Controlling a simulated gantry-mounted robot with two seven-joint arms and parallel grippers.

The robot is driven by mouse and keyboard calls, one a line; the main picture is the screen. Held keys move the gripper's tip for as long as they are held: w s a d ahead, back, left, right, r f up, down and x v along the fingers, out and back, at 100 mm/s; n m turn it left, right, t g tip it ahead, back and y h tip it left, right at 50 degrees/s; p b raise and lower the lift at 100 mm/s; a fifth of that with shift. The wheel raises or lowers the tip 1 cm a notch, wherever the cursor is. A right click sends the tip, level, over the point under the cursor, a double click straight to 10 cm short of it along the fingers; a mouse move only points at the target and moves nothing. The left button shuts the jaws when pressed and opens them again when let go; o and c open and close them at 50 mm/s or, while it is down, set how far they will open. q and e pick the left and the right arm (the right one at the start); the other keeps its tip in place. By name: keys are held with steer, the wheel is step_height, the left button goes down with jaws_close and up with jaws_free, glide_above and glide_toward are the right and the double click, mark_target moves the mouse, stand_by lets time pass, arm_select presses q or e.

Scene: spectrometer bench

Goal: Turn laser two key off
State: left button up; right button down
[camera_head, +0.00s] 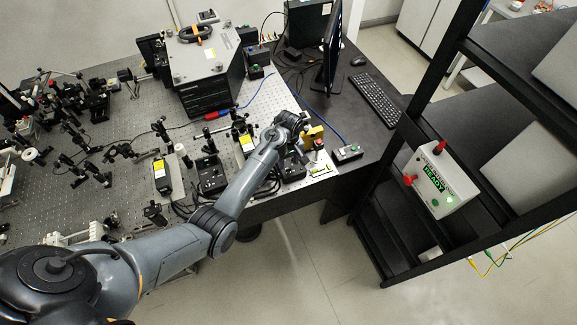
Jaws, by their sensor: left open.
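My left arm reaches in from the lower left, and my left gripper (303,128) is over the front right corner of the optical bench. The gripper is open, though its fingers are small and partly hidden. Just below it are a black controller box (292,170) and a small box with a red button (319,144). Another black controller box (210,176) with a green light stands further left. No laser two key can be made out, and I cannot tell which box bears it. My right gripper is not in view.
The perforated optical bench (130,205) is crowded with optics mounts and cables. A monitor (333,45) and keyboard (375,99) are on the black desk behind. A black rack (408,125) with a "READY" box (440,180) stands at right. Floor is clear in front.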

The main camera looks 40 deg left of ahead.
mark_target(289, 169)
arm_select(q)
steer(key=shift+f, duration=2.05)
jaws_close()
